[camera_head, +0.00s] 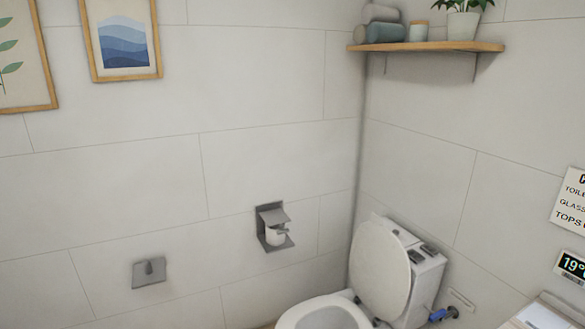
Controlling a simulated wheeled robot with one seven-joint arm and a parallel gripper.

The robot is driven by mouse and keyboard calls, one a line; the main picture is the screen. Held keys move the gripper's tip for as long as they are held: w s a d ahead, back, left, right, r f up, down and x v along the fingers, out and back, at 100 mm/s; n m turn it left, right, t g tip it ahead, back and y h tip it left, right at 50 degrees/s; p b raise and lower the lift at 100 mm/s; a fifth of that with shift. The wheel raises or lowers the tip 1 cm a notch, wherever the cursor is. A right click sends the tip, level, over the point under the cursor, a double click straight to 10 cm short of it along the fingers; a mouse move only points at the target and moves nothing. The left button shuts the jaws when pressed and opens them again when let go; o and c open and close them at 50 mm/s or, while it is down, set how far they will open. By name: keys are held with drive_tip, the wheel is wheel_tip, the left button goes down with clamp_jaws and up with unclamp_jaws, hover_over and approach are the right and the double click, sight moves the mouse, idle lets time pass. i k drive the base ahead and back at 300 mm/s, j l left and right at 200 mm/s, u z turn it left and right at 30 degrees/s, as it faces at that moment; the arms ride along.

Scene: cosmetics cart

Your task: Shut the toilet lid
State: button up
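The toilet lid (380,268) is a pale oval panel standing raised, leaning back near the white cistern (427,272). The toilet bowl with its seat (322,314) is below and to the left of the lid, open on top and cut off by the bottom edge. My gripper is not in view, so its place relative to the lid cannot be told.
A toilet paper holder (273,227) and a grey wall hook plate (149,272) are on the left wall. A wooden shelf (428,47) hangs above the cistern. A counter edge (540,312) is at the lower right. A blue valve (442,314) sits beside the cistern.

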sight(380, 272)
drive_tip(key=i+l+u, duration=0.2)
drive_tip(key=i+u, duration=0.2)
drive_tip(key=i+l+u, duration=0.3)
drive_tip(key=u, duration=0.15)
drive_tip(key=i+l+u, duration=0.5)
drive_tip(key=l+u, duration=0.35)
